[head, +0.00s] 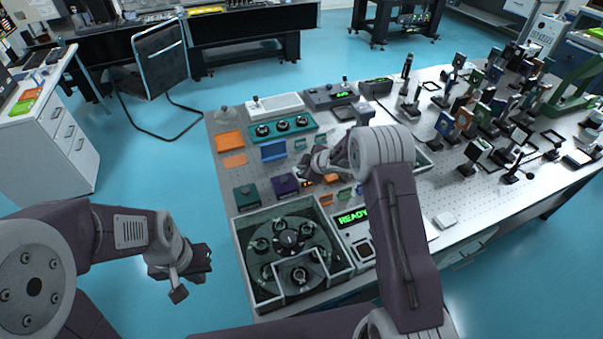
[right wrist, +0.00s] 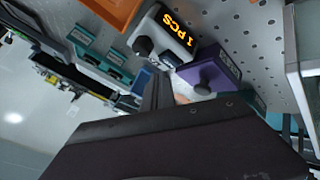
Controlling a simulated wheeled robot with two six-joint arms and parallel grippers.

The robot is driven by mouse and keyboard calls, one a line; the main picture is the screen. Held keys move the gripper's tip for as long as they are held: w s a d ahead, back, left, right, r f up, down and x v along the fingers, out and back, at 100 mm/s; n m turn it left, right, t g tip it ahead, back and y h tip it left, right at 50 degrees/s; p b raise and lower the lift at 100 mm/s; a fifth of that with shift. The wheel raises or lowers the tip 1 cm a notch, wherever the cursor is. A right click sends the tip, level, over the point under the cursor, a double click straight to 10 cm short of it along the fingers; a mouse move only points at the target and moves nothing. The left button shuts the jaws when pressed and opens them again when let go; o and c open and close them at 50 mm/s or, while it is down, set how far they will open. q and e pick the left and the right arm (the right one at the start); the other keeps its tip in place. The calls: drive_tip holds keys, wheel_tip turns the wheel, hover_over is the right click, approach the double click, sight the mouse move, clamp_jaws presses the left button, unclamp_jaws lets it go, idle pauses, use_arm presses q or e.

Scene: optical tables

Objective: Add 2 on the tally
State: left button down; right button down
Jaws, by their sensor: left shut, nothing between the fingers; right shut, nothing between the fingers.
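The tally is a pale device with an orange display reading "1 PCS" and a dark round button on its front, in the right wrist view (right wrist: 176,35). In the head view it is mostly hidden by my right gripper, with a little orange lettering (head: 308,184) showing. My right gripper (head: 305,176) is shut and empty above the tally; in the right wrist view its fingers (right wrist: 158,92) are close to the tally's button side. Contact cannot be told. My left gripper (head: 190,268) is shut and empty, off the table's left edge.
A purple box (head: 285,186) with a dark knob stands beside the tally, and a dark green box (head: 245,197) is left of it. A walled carousel tray (head: 240,262) is in front. Small coloured blocks lie to the right. Optical mounts crowd the table's far right.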

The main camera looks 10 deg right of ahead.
drive_tip(key=shift+f, duration=0.1)
idle(0.4)
drive_tip(key=shift+f, duration=0.35)
drive_tip(key=shift+f+b, duration=0.4)
drive_tip(key=shift+b, duration=0.2)
idle(0.3)
drive_tip(key=shift+r, duration=0.1)
drive_tip(key=shift+r+p, duration=0.75)
drive_tip(key=shift+p, duration=0.25)
wheel_tip(320, 180, up, 5)
drive_tip(key=p, duration=0.5)
drive_tip(key=shift+r, duration=0.1)
